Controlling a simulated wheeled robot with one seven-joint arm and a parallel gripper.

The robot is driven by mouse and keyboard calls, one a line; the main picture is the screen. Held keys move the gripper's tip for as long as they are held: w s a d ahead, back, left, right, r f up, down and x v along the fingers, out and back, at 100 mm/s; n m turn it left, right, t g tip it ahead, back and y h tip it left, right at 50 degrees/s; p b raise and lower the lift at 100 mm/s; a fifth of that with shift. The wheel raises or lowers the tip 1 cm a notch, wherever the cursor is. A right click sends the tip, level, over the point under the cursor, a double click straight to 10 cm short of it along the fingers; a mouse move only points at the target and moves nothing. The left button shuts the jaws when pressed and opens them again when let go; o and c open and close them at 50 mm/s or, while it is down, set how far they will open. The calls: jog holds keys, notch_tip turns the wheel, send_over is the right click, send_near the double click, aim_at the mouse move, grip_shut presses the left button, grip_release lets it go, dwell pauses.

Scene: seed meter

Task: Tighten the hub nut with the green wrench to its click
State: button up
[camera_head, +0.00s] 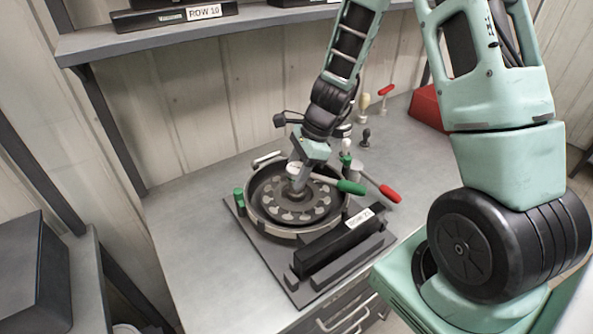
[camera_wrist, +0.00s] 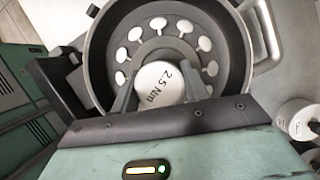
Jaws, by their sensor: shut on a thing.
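The seed meter (camera_head: 259,217) is a round grey housing on a base plate on the bench, with a ring of pale oval spots inside. My gripper (camera_head: 298,182) points down over its centre. The green wrench (camera_head: 350,187) has its green handle reaching right from the hub, over the rim. In the wrist view, my gripper (camera_wrist: 158,88) has its fingers on both sides of a white round cap (camera_wrist: 160,82) marked "2.5 Nm", seemingly the wrench head. The jaws are shut on it. The hub nut is hidden beneath, so its seating cannot be seen.
A red-handled tool (camera_head: 388,193) lies close right of the green handle. A black labelled block (camera_head: 335,243) stands at the meter's front. Small knobbed tools (camera_head: 364,102) and a red box (camera_head: 428,108) stand behind. A shelf (camera_head: 150,40) overhangs the back left; the bench's left is clear.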

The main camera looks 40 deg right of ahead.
jog(key=shift+f+b, duration=0.55)
jog(key=shift+f, duration=0.15)
dwell(1.2)
jog(key=o, duration=1.9)
jog(key=shift+o, duration=0.2)
jog(key=shift+r+p, duration=2.9)
jog(key=shift+r, duration=0.15)
